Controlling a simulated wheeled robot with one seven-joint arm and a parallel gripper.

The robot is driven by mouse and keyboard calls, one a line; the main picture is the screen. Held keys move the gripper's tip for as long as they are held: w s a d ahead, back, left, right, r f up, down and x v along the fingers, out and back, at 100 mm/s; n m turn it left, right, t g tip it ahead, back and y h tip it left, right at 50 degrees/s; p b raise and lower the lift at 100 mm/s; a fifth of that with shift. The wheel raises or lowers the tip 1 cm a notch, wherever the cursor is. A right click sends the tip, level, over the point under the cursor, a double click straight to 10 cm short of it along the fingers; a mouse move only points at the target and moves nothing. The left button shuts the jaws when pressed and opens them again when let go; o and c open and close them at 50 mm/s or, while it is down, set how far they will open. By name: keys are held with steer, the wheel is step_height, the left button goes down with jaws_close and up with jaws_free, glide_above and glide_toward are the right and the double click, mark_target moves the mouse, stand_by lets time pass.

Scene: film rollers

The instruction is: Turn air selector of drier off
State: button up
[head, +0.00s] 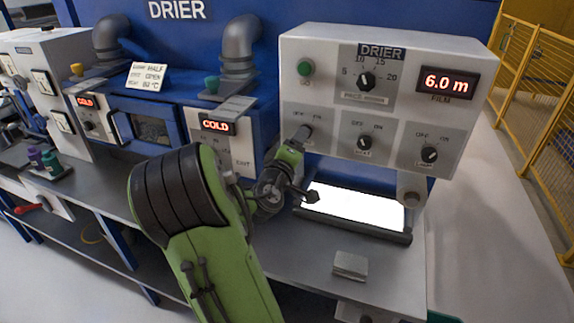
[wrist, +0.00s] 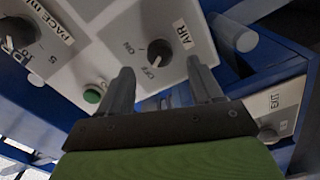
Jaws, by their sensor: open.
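The drier's control box (head: 460,125) carries a lower row of selectors, each marked OFF and ON. The air selector (wrist: 159,52) is a dark round knob beside an AIR label in the wrist view. Its pale mark seems to point down-left, toward the lettering nearest my gripper; its exact setting is hard to tell. My gripper (wrist: 162,75) is open, with one finger on each side below the knob, apparently not closed on it. In the head view my gripper (head: 302,134) is at the panel's lower left and hides most of the air selector.
The heat selector (head: 364,143) and lamp selector (head: 429,154) sit to the right. The pace dial (head: 367,80) and green button (head: 305,68) are above. A lit white panel (head: 355,205) and a small grey block (head: 350,265) lie below. A yellow fence (head: 537,75) stands right.

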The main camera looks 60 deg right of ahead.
steer(key=s+a+b, duration=0.1)
steer(key=a+b, duration=0.2)
steer(key=a, duration=0.7)
steer(key=shift+s, duration=0.35)
